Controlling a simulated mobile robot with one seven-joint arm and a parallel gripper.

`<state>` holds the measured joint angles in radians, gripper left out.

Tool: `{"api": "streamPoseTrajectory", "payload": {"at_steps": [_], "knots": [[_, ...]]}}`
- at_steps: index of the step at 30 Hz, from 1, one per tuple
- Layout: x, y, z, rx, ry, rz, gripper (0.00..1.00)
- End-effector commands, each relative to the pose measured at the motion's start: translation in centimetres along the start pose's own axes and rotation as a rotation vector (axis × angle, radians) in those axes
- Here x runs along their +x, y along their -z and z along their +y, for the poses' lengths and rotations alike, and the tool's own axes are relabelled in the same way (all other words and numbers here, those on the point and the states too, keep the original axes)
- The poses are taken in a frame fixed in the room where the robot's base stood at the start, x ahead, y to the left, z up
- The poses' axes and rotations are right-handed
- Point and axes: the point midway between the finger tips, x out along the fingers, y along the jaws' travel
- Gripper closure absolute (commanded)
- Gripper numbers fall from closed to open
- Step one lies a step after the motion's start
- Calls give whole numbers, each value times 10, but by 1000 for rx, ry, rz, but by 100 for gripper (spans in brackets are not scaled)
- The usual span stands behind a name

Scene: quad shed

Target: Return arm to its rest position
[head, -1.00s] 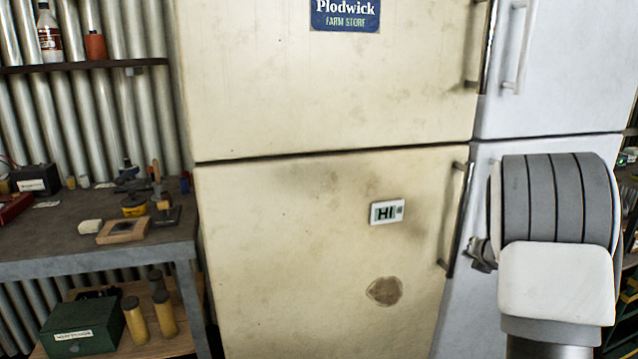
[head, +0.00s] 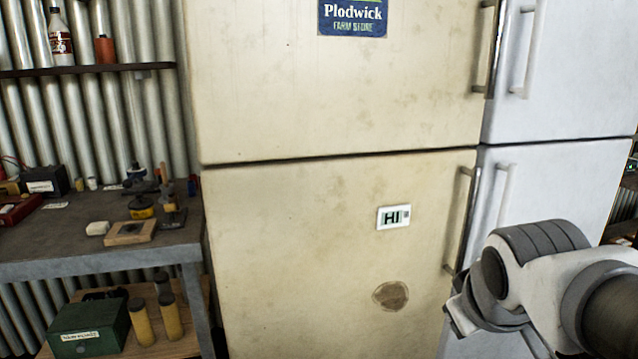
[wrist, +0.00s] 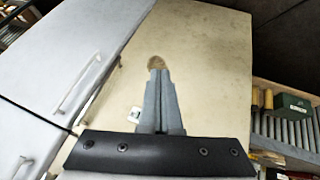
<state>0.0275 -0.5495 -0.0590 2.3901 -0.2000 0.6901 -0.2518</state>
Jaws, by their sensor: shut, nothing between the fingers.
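My gripper (wrist: 159,75) shows in the wrist view with its two grey fingers together and nothing between them. It points toward the cream fridge (wrist: 205,50), and its tips overlap the brown stain on the lower door. In the head view my arm is folded at the lower right, in front of the white fridge. My gripper's fingers cannot be made out there. The cream fridge (head: 300,240) stands upright with both doors shut. I cannot tell the gap between the fingertips and the door.
A white fridge (head: 560,80) stands at the right, beside the cream one. A shelf (head: 90,70) hangs above.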

Motion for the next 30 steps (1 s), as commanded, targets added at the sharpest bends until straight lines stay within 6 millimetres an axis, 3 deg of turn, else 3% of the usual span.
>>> {"api": "streamPoseTrajectory", "payload": {"at_steps": [7, 24, 30], "knots": [[-35, -58, -74, 312, 165, -88, 100], [-151, 16, -30, 316, 165, -94, 100], [-173, 30, -22, 315, 164, -94, 100]]}}
